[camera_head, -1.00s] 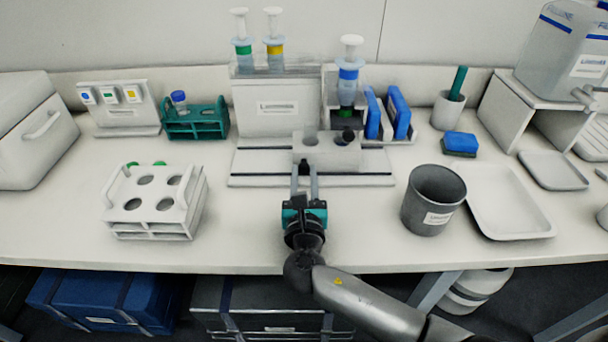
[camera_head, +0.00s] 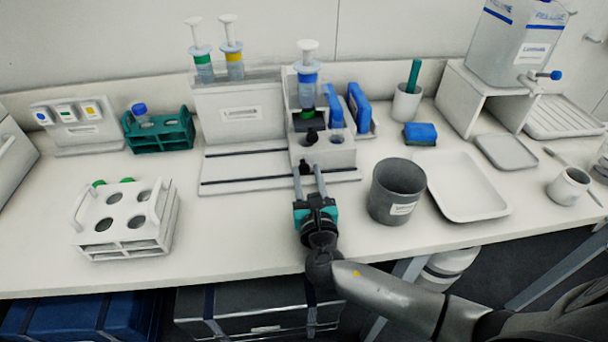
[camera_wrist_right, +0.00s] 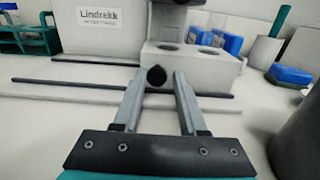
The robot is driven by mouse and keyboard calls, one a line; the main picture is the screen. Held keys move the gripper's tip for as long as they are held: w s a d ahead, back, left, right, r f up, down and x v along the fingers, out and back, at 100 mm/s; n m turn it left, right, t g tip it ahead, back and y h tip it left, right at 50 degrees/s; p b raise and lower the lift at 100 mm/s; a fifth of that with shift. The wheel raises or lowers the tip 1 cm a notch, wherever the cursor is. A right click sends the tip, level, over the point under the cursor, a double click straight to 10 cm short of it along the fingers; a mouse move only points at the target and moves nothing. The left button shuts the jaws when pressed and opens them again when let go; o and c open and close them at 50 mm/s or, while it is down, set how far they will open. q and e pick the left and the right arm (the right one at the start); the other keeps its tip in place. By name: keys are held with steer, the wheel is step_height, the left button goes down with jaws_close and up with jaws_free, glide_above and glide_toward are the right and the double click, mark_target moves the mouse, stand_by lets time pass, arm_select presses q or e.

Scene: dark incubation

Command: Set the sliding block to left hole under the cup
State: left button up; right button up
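The white sliding block (camera_head: 342,154) sits on the dark rails of a white base (camera_head: 225,173), toward the base's right end. Its right hole (camera_head: 337,140) is clear. Its left hole lies below the blue-banded cup (camera_head: 307,77) with a white plunger top, and a dark tip partly covers that hole. A black knob (camera_head: 304,167) sticks out from the block's front left. My right gripper (camera_head: 311,171) is open, its fingers on either side of the knob. My left gripper is out of view.
A grey bin (camera_head: 398,190) stands close right of my right gripper, with a white tray (camera_head: 468,210) beyond it. A white tube rack (camera_head: 125,222) stands at left and a green rack (camera_head: 160,138) behind it. The table between rack and gripper is clear.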

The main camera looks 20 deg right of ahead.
steer(key=shift+o, duration=1.4)
steer(key=shift+d, duration=0.15)
steer(key=shift+o, duration=0.3)
steer(key=shift+s, duration=0.15)
steer(key=v, duration=1.5)
steer(key=shift+p, duration=0.4)
